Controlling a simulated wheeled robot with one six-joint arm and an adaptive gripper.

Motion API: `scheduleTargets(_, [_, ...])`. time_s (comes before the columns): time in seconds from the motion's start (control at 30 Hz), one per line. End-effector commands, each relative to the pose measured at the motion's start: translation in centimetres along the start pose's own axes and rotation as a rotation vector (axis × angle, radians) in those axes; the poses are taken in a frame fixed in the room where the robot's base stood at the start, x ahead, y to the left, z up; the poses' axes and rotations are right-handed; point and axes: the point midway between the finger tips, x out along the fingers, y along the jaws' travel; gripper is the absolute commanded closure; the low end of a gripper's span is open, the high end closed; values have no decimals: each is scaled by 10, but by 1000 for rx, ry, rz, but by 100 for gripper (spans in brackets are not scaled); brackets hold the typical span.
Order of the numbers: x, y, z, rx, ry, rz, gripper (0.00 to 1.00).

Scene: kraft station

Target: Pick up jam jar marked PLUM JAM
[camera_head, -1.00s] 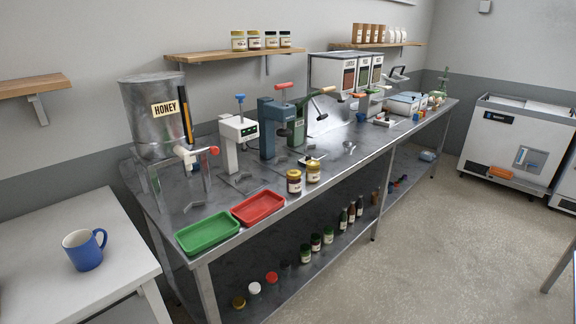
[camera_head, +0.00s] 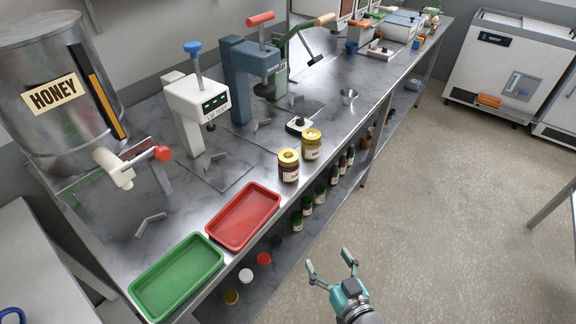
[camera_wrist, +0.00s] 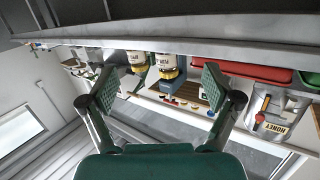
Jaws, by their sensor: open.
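Two gold-lidded jars stand upright near the front edge of the steel bench. The left, dark-filled jar (camera_head: 289,168) has a small label too small to read in the head view. In the wrist view, which is upside down, a white-labelled jar (camera_wrist: 166,62) shows lettering that seems to read PLUM; by its place nearer the honey tank it looks like the same dark jar. The paler second jar (camera_head: 311,147) stands close behind on its right, and in the wrist view it is at left (camera_wrist: 136,60). My gripper (camera_head: 329,260) is open and empty, in front of and below the bench edge, apart from both jars.
A red tray (camera_head: 245,243) and a green tray (camera_head: 140,303) lie left of the jars. A small black-and-white device (camera_head: 298,125) sits behind them. Bottles and jars stand on the lower shelf (camera_head: 320,195). The floor (camera_head: 450,230) to the right is clear.

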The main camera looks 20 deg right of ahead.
Motion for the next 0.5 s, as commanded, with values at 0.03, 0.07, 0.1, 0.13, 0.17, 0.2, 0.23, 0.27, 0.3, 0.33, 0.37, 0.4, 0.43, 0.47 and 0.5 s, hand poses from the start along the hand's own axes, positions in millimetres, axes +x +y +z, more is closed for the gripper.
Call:
scheduleTargets(0.03, [20, 2, -15, -5, 22, -17, 11])
scheduleTargets(0.07, [30, 3, -22, -7, 30, -28, 11])
scheduleTargets(0.1, [43, 3, -32, -12, 41, -44, 11])
scheduleTargets(0.13, [52, 3, -40, -16, 49, -58, 11])
scheduleTargets(0.17, [61, 3, -48, -22, 58, -71, 11])
scheduleTargets(0.2, [73, 4, -58, -28, 69, -88, 11])
scheduleTargets(0.23, [81, 4, -67, -34, 77, -101, 11])
scheduleTargets(0.27, [88, 4, -75, -40, 86, -113, 11])
scheduleTargets(0.3, [97, 4, -85, -47, 97, -130, 11])
scheduleTargets(0.33, [103, 4, -93, -55, 104, -141, 11])
scheduleTargets(0.37, [108, 4, -100, -60, 111, -152, 11])
scheduleTargets(0.4, [114, 4, -108, -68, 119, -166, 11])
scheduleTargets(0.43, [118, 4, -114, -73, 125, -174, 11])
scheduleTargets(0.47, [122, 4, -119, -77, 130, -182, 11])
scheduleTargets(0.5, [125, 4, -124, -83, 135, -191, 11])
